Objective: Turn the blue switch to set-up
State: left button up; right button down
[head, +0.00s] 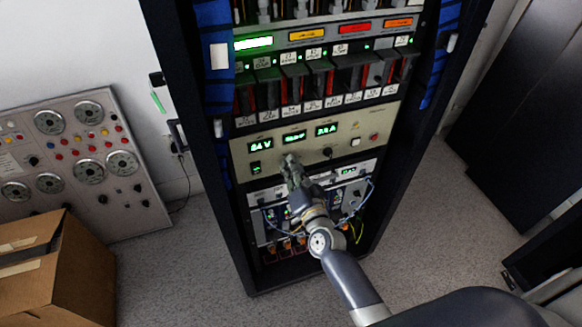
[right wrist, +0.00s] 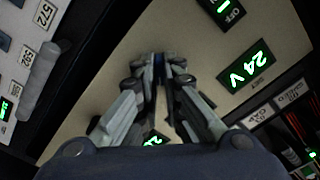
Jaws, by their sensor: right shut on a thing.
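My right gripper (head: 289,160) reaches the beige panel (head: 345,131) of the rack, at its lower edge just under the middle green display. In the right wrist view its fingertips (right wrist: 160,62) are together against the panel, shut on the blue switch (right wrist: 178,60). Only a small dark blue bit of the switch shows between and beside the fingertips. The switch's pointer and any set-up label are hidden, so I cannot tell its setting. In the head view the fingers cover the switch. My left gripper is not in view.
The beige panel carries green displays (head: 294,136), and a black knob (head: 328,152) sits right of the gripper. Below is a white panel with cables (head: 368,186). A gauge panel (head: 85,150) and a cardboard box (head: 80,275) stand at left. Carpet (head: 190,270) is clear before the rack.

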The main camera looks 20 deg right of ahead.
jog(key=m, duration=0.3)
jog(key=m+b, duration=0.1)
jog(key=m, duration=0.4)
jog(key=shift+d+f+m, duration=0.1)
jog(key=shift+f+m, duration=0.2)
jog(key=shift+m, duration=0.4)
jog(key=c, duration=1.7)
grip_release()
jog(key=s, duration=1.2)
jog(key=shift+d, duration=0.2)
